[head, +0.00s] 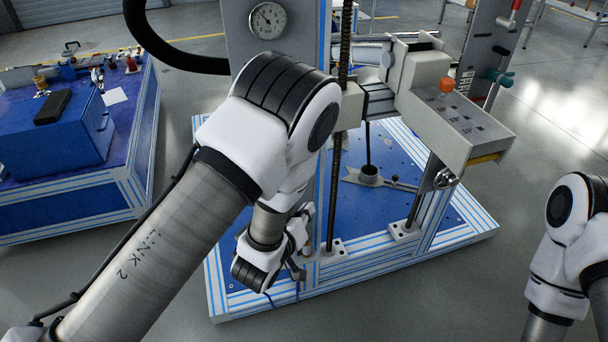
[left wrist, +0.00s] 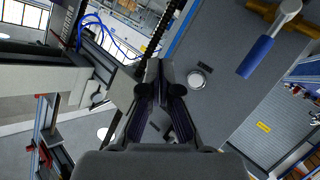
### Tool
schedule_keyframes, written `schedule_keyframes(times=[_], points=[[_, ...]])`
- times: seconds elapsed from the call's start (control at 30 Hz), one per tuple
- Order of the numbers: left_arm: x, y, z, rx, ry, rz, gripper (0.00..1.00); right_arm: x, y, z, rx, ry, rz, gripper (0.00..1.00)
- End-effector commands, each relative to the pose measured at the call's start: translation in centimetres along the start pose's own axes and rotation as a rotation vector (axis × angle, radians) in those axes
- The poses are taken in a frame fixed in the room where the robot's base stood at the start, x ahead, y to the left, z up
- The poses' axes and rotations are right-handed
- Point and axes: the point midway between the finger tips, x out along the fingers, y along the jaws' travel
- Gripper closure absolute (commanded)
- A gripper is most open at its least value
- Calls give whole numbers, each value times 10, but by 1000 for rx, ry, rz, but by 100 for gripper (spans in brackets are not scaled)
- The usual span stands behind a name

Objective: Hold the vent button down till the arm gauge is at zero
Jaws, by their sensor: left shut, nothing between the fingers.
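The round white arm gauge (head: 267,20) is on the grey column at the top of the head view. Its dark needle points up and left; the scale is too small to read. In the left wrist view, a round silver button (left wrist: 197,80) sits on a grey panel (left wrist: 222,105), beside small dark labels. I take it for the vent button, but its label is unreadable. My left gripper (left wrist: 161,78) is shut and empty, its tips left of the button in the picture, apart from it. In the head view it shows low by the column (head: 300,262). My right gripper is outside the frame.
A blue-handled lever (left wrist: 258,57) projects near the button. A grey control box (head: 465,125) with an orange knob (head: 446,85) stands right of the column. The blue base (head: 390,215) carries rods and clamps. A blue workbench (head: 75,205) stands at left.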

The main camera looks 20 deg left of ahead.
Motion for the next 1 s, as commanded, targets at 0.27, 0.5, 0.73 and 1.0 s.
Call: schedule_keyframes(times=[0.27,0.5,0.73,1.0], points=[[0,0,-2,-1,2,-1,100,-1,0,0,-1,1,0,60],[10,-8,-8,-4,4,-3,100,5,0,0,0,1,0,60],[34,-26,-25,-5,5,-3,100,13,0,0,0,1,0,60],[56,-42,-43,-2,3,-2,100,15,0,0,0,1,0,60]])
